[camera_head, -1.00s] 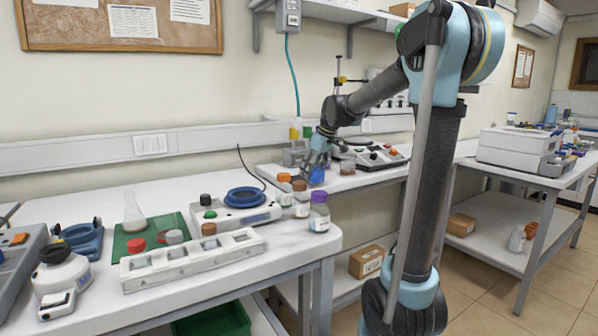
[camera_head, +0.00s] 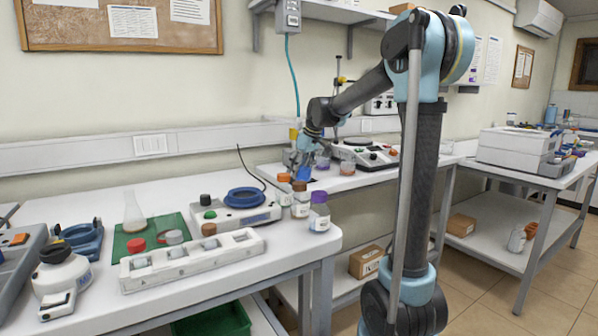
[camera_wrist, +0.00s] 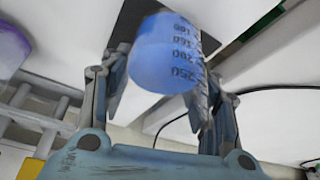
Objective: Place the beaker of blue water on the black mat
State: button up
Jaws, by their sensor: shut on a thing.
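The beaker of blue water (camera_head: 304,173) is small in the head view, at the left end of the far bench. In the wrist view the beaker (camera_wrist: 165,55), with volume marks on its wall, sits between my two fingers. My gripper (camera_head: 303,160) is shut on it; its fingers also show in the wrist view (camera_wrist: 160,95). A dark flat patch, which looks like the black mat (camera_wrist: 130,18), shows behind the beaker in the wrist view. The beaker hides part of it. I cannot tell whether the beaker touches it.
Brown-capped bottles (camera_head: 300,200) and a purple-capped bottle (camera_head: 319,212) stand on the near bench's right end. A grey device (camera_head: 293,157) is behind my gripper.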

jog(key=o, duration=1.2)
jog(key=shift+f, duration=0.1)
jog(key=shift+o, duration=0.2)
jog(key=v, duration=1.2)
jog(key=shift+s+d, duration=0.15)
jog(key=shift+s, duration=0.05)
jog(key=s+d+f+m+h, duration=0.1)
jog(key=s+d+f+m, duration=0.2)
jog(key=s+d+f, duration=0.3)
jog(key=s+d+f+m+h, duration=0.1)
jog(key=s+d+f+m, duration=0.2)
jog(key=s+d+f, duration=0.4)
jog(key=s+d+f+m+h, duration=0.1)
jog(key=s+d+f+m, duration=0.3)
jog(key=s+f, duration=1.3)
jog(key=s+d, duration=0.2)
jog(key=s, duration=0.4)
jog(key=shift+s+d+g+h, duration=0.3)
jog(key=shift+d, duration=0.1)
